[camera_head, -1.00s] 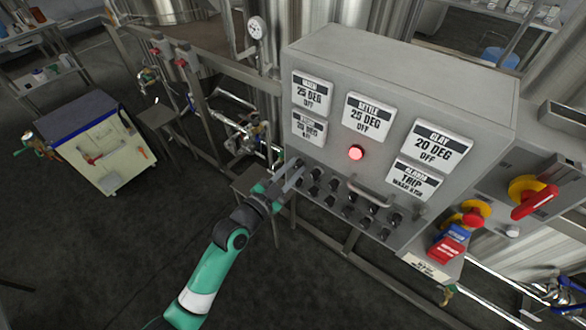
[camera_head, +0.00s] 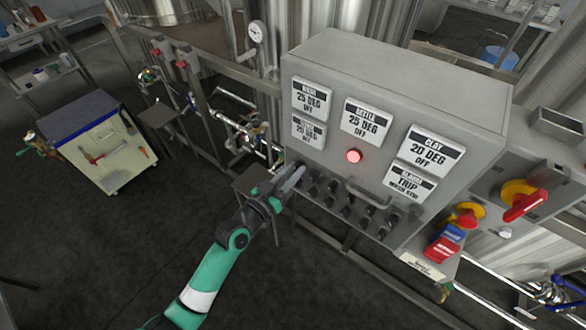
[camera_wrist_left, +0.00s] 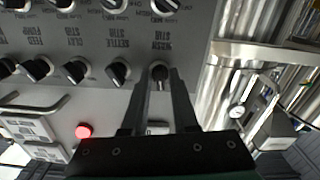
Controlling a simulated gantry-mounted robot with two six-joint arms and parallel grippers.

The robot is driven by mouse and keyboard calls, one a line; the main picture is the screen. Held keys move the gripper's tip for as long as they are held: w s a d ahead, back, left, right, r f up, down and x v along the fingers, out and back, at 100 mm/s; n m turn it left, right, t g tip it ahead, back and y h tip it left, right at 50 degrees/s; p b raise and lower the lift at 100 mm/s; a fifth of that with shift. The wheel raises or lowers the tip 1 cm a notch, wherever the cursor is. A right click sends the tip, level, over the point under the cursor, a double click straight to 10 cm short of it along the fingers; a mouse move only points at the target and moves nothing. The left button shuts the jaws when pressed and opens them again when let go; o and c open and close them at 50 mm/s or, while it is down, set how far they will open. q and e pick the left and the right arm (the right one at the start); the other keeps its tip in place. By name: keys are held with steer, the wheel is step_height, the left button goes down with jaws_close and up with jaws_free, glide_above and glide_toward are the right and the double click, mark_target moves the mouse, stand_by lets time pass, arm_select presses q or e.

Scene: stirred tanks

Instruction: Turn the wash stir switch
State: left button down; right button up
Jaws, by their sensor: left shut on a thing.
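The wash stir switch (camera_wrist_left: 159,74) is a dark rotary knob at the end of a row on the grey panel, with its "WASH STIR" label beside it in the left wrist view. My left gripper (camera_wrist_left: 160,82) has one finger on each side of this knob and is shut on it. In the head view my left gripper (camera_head: 296,178) reaches the left end of the upper knob row and hides the switch. My right gripper is in neither view.
The control box (camera_head: 400,85) carries several display plates and a lit red lamp (camera_head: 354,156). A handle (camera_head: 366,192) sticks out near the knobs. The settle stir knob (camera_wrist_left: 118,72) sits close beside my fingers. A tool cart (camera_head: 92,140) stands at the left.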

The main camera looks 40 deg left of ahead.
arm_select(q)
steer(key=n+p, duration=0.1)
steer(key=n, duration=0.3)
steer(key=shift+n, duration=0.3)
stand_by(0.4)
steer(key=c, duration=0.9)
jaws_free()
steer(key=s, duration=0.3)
steer(key=s+d, duration=0.1)
steer(key=s, duration=0.7)
steer(key=shift+s+d, duration=0.25)
steer(key=shift+d, duration=0.1)
